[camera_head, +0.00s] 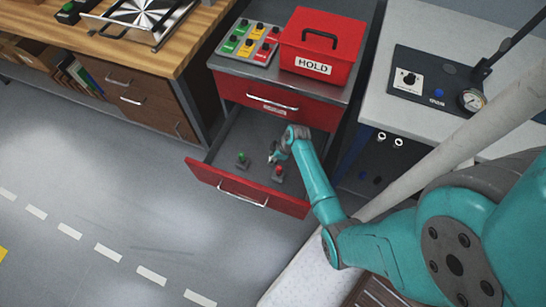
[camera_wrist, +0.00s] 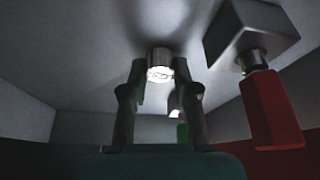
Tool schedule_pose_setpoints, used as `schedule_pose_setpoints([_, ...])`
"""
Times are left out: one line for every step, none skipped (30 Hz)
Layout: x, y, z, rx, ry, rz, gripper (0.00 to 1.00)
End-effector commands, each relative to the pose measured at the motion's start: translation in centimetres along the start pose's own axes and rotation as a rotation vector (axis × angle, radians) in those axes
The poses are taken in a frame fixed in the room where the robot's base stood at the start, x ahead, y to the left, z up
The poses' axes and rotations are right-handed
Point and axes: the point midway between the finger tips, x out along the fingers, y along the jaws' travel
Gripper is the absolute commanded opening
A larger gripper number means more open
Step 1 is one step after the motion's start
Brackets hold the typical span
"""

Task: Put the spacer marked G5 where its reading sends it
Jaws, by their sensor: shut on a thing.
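My gripper (camera_head: 273,156) is low inside the open bottom drawer (camera_head: 246,189) of the red cabinet. In the wrist view my gripper (camera_wrist: 160,82) has its fingers on both sides of a short metallic round spacer (camera_wrist: 159,58) and is shut on it. The spacer's bright end face carries a dark mark, which is too blurred to read for certain. The spacer itself is too small to make out in the head view.
A gauge (camera_head: 471,99) stands on the right bench.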

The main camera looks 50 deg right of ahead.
Motion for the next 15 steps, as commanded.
schedule_pose_setpoints([-0.02, 0.01, -0.02, 0.0, 0.0, 0.0, 0.0])
schedule_pose_setpoints([-0.03, 0.01, -0.01, 0.0, 0.0, 0.0, 0.0])
schedule_pose_setpoints([-0.02, 0.0, -0.02, 0.0, 0.0, 0.0, 0.0])
schedule_pose_setpoints([0.0, 0.0, 0.0, 0.0, 0.0, 0.0, 0.0])
schedule_pose_setpoints([0.04, 0.0, 0.01, 0.0, 0.0, 0.0, 0.0])
schedule_pose_setpoints([0.13, 0.0, 0.05, 0.0, 0.0, 0.0, 0.0])
schedule_pose_setpoints([0.2, 0.01, 0.07, 0.0, 0.0, 0.0, 0.0])
schedule_pose_setpoints([0.19, 0.02, 0.07, 0.0, 0.0, 0.0, 0.34])
schedule_pose_setpoints([0.18, 0.01, 0.06, 0.0, 0.0, 0.0, 0.44])
schedule_pose_setpoints([0.18, 0.01, 0.06, 0.0, 0.0, 0.0, 0.52])
schedule_pose_setpoints([0.18, 0.01, 0.06, 0.0, 0.0, 0.0, 0.55])
schedule_pose_setpoints([0.18, 0.01, 0.07, 0.0, 0.0, 0.0, 0.55])
schedule_pose_setpoints([0.18, 0.0, 0.07, 0.0, 0.0, 0.0, 0.55])
schedule_pose_setpoints([0.18, 0.0, 0.07, 0.0, 0.0, 0.0, 0.55])
schedule_pose_setpoints([0.18, 0.0, 0.07, 0.0, 0.0, 0.0, 0.55])
